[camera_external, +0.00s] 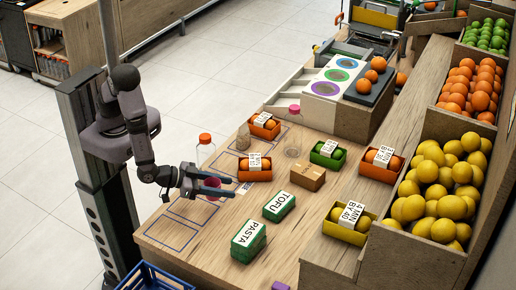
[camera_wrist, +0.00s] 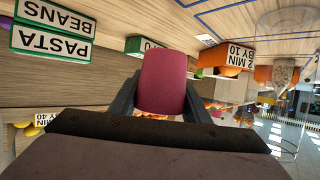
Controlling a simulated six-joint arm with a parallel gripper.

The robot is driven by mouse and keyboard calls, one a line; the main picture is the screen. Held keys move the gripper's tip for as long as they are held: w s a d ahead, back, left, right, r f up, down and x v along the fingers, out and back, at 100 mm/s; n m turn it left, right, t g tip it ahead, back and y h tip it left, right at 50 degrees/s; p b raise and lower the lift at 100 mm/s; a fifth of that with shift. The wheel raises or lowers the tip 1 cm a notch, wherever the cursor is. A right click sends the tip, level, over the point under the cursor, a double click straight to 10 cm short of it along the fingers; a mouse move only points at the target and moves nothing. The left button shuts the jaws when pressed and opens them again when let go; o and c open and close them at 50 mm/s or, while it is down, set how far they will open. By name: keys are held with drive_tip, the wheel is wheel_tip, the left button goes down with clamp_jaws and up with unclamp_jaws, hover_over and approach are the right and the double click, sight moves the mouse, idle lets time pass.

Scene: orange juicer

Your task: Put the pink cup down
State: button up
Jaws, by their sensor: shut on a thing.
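The pink cup (camera_external: 211,188) is between the fingers of my gripper (camera_external: 209,187), above or near the left side of the wooden table (camera_external: 190,257). In the wrist view the pink cup (camera_wrist: 163,83) fills the space between the two dark fingers of my gripper (camera_wrist: 160,98), which are shut on it. I cannot tell from these views whether its base touches the table. Blue outlined rectangles (camera_external: 187,225) are marked on the table around and below the gripper.
An orange crate (camera_external: 254,168) is to the right. Green PASTA (camera_external: 248,241) and TOFU (camera_external: 279,207) boxes stand nearer the front. A blue crate (camera_external: 155,277) is at the bottom left. The outlined front-left table area is clear.

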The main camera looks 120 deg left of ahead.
sight(247, 209)
drive_tip(key=w+a+r+m+t+h+b, duration=0.2)
drive_tip(key=w+a+r+m+h, duration=0.1)
drive_tip(key=w, duration=0.3)
drive_tip(key=shift+a+r+m+h, duration=0.3)
drive_tip(key=shift+a+m+h, duration=0.1)
drive_tip(key=shift+a+h, duration=0.1)
drive_tip(key=shift+d+f, duration=0.1)
drive_tip(key=shift+f, duration=4.95)
drive_tip(key=shift+f, duration=0.1)
drive_tip(key=shift+f, duration=0.1)
drive_tip(key=o, duration=1)
drive_tip(key=shift+r, duration=0.25)
